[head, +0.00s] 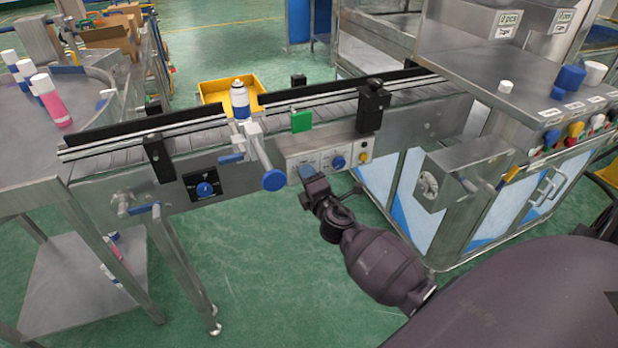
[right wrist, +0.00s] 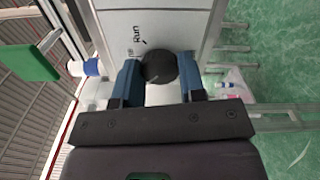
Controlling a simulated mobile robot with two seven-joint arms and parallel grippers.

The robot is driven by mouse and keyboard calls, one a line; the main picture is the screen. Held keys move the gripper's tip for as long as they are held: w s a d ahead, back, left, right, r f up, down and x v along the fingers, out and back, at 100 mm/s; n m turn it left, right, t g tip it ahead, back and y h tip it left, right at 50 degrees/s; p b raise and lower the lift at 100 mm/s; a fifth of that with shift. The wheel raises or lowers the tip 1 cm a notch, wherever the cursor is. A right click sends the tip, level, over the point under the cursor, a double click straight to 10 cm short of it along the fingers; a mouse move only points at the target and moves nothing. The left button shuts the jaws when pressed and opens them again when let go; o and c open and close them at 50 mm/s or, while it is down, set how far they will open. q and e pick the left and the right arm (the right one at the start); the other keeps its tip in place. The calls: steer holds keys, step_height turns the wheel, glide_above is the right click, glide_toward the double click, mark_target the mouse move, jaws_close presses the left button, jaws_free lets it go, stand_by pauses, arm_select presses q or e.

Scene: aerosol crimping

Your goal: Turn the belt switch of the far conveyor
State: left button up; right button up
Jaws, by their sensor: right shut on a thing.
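The conveyor (head: 235,170) crosses the head view, with a pale switch panel (head: 350,150) on its near side. In the right wrist view a round dark knob (right wrist: 159,67) sits on the panel (right wrist: 152,22), beside lettering that reads "Run". My right gripper (head: 307,172) is at the left part of this panel. In the right wrist view its blue fingers (right wrist: 158,84) are on both sides of the knob, shut on it. In the head view the gripper hides this knob. My left gripper is not in view.
A blue-ringed handwheel (head: 273,180) sticks out just left of my right gripper. A blue knob (head: 338,162) is to its right. A white can (head: 240,102) stands on the belt near a green block (head: 301,121). A steel machine (head: 470,165) stands at the right.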

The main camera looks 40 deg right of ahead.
stand_by(0.3)
steer(key=o, duration=0.9)
steer(key=v, duration=1)
steer(key=shift+s, duration=0.4)
